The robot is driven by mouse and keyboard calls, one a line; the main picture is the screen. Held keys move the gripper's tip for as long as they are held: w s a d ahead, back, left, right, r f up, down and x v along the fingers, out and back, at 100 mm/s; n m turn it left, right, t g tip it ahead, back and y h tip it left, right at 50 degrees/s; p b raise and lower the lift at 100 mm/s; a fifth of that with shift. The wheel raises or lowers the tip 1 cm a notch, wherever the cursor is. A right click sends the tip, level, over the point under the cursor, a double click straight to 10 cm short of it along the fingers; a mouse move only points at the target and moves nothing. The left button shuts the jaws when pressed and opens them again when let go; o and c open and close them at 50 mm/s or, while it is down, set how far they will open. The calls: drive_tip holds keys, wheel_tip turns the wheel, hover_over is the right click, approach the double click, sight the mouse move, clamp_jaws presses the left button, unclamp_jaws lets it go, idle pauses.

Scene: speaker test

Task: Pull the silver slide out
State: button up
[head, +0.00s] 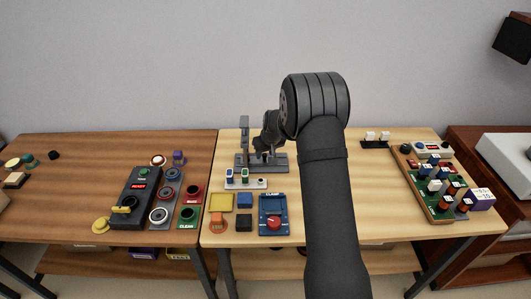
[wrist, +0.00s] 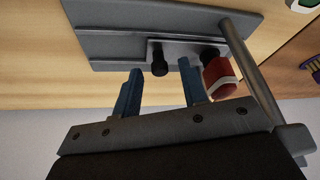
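The silver slide (wrist: 182,48) is a bright flat bar on a grey base plate (wrist: 110,45) in the wrist view. A black knob (wrist: 159,67) stands up from it. My gripper (wrist: 160,80) is open, with one blue finger on each side of the knob in the picture. A gap shows between the knob and both fingers; whether the fingertips reach the knob's depth I cannot tell. In the head view the base plate (head: 277,168) is at the back of the light table, and my arm's end hides the slide.
A red-and-white part (wrist: 220,77) with a dark top sits just right of the right finger. A metal post (wrist: 250,75) rises beyond it. In the head view a strip with small switches (head: 246,182) and a blue clamp box (head: 273,214) lie in front of the fixture.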

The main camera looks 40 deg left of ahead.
clamp_jaws()
drive_tip(key=w+d, duration=0.5)
drive_tip(key=shift+w+d, duration=0.3)
unclamp_jaws()
drive_tip(key=shift+w+d, duration=0.1)
drive_tip(key=shift+r, duration=0.1)
